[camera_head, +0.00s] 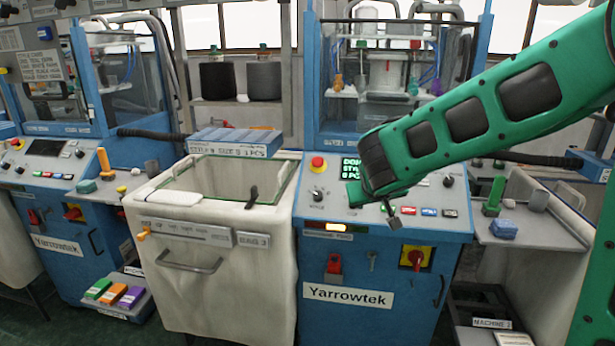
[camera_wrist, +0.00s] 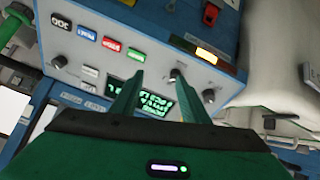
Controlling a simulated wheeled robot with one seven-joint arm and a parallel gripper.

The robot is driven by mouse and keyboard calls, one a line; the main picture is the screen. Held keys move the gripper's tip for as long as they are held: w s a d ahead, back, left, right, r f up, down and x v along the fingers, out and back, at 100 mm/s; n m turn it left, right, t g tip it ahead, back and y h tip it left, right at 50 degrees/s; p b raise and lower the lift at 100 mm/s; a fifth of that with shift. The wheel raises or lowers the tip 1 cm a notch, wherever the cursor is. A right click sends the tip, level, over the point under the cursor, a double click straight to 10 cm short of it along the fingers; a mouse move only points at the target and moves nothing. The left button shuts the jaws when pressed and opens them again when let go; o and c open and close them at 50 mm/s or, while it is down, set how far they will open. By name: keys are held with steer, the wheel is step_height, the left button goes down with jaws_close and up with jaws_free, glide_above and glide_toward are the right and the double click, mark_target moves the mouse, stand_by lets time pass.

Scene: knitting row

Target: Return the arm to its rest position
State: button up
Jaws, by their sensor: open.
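My green arm reaches in from the right in the head view. My gripper (camera_wrist: 155,95) shows in the wrist view as two green fingers spread apart with nothing between them. In the head view the fingers are mostly hidden behind the wrist. The gripper is over the sloped control panel (camera_head: 459,222) of the blue Yarrowtek machine. The machine's lit green display (camera_wrist: 152,103) shows between and beyond the fingers. I cannot tell how far the fingertips are from the panel.
A white fabric bin (camera_head: 215,285) stands left of the machine. A grey side shelf (camera_head: 540,232) with a blue block (camera_head: 503,229) is at the right. The panel carries a red button (camera_head: 318,162), knobs and coloured keys. Another blue machine (camera_head: 70,250) stands at the far left.

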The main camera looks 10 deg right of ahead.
steer(key=s+d+f+m+g, duration=0.25)
steer(key=s+d+g, duration=0.25)
steer(key=s+d, duration=1.05)
steer(key=s+f+m+g+y, duration=0.1)
steer(key=s+g, duration=0.1)
steer(key=s, duration=1)
steer(key=s+a+f+m+g+y, duration=0.1)
steer(key=s+m+g+y, duration=0.1)
steer(key=s, duration=1)
steer(key=shift+f, duration=0.2)
steer(key=shift+w+a+m, duration=0.1)
steer(key=shift+m, duration=0.15)
steer(key=shift+w+f, duration=0.25)
steer(key=shift+w, duration=0.35)
